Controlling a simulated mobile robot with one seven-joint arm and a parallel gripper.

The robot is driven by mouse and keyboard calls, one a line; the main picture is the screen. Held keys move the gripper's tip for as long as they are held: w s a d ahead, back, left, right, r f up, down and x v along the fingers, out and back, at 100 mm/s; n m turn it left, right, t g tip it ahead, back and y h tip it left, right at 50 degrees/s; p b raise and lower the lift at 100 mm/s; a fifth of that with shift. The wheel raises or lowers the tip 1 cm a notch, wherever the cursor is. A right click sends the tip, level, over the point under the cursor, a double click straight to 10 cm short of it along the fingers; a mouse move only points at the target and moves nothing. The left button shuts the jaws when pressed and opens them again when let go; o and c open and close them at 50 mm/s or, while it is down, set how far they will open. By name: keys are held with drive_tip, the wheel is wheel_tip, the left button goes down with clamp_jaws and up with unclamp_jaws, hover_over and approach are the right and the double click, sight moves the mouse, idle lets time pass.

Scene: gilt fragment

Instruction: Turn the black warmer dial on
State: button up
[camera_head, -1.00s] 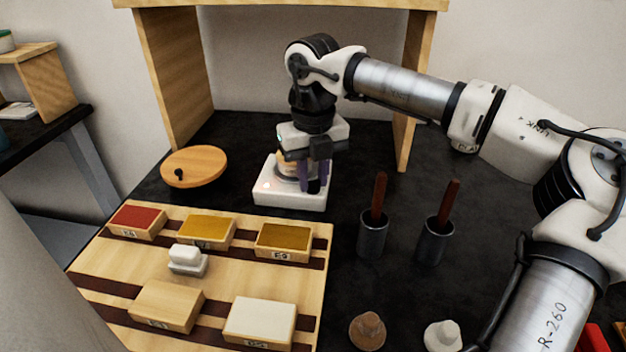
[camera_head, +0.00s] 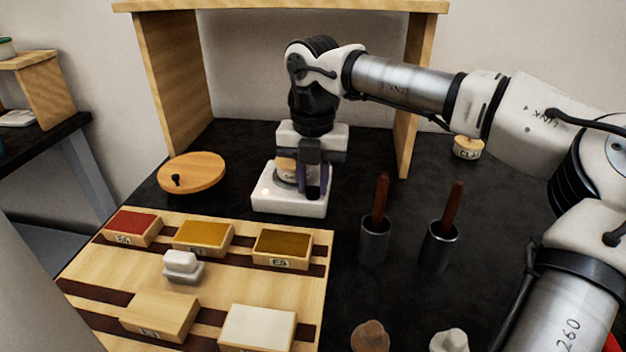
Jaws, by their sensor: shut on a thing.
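The white warmer (camera_head: 288,205) stands on the black tabletop under the wooden shelf. A small pot with a light wooden band (camera_head: 286,168) sits on it, partly behind my gripper. A small pale light (camera_head: 265,190) shows at the left of its front. The black dial (camera_head: 313,192) is at the warmer's right side, low between my fingers and partly hidden. My gripper (camera_head: 312,187) points straight down there with its purple-tinted fingers shut on the dial. The dial's marking cannot be made out.
A round wooden lid (camera_head: 193,172) lies left of the warmer. Two dark cups (camera_head: 374,242) (camera_head: 438,248) with brown-handled tools stand to the right. A wooden board (camera_head: 230,285) with pigment boxes lies in front. Shelf posts (camera_head: 402,135) flank my wrist.

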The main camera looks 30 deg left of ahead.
sight(313, 187)
idle(0.3)
drive_tip(key=o, duration=1)
drive_tip(key=shift+r, duration=0.1)
wheel_tip(313, 187, up, 14)
drive_tip(key=shift+f+p, duration=0.2)
drive_tip(key=shift+p, duration=0.45)
